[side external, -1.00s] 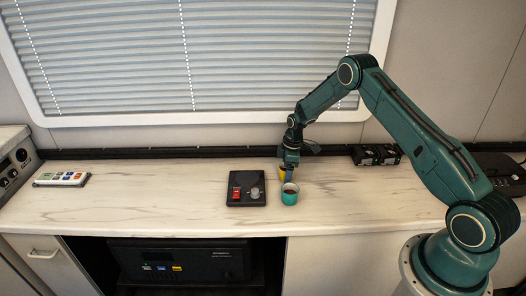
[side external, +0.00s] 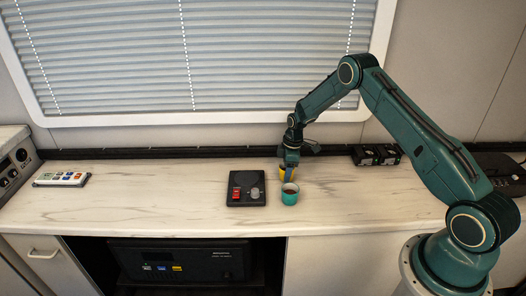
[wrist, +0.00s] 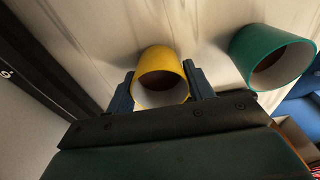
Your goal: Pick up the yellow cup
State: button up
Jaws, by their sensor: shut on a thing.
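The yellow cup (wrist: 162,63) is between the two fingers of my gripper (wrist: 163,92) in the wrist view, with something dark brown inside it. My gripper is shut on it. In the side external view the yellow cup (side external: 281,169) is mostly hidden behind my gripper (side external: 288,174). The cup is at the counter surface; I cannot tell whether it is lifted.
A teal cup (side external: 290,195) with dark contents stands close by, nearer the counter's front; it also shows in the wrist view (wrist: 258,45). A black control box (side external: 246,201) with a red switch lies to the left. Black boxes (side external: 375,154) stand at the back right. The left counter is mostly clear.

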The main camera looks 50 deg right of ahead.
jog(key=shift+r, duration=0.25)
notch_tip(320, 180, up, 19)
dwell(1.7)
jog(key=shift+r, duration=0.2)
dwell(0.6)
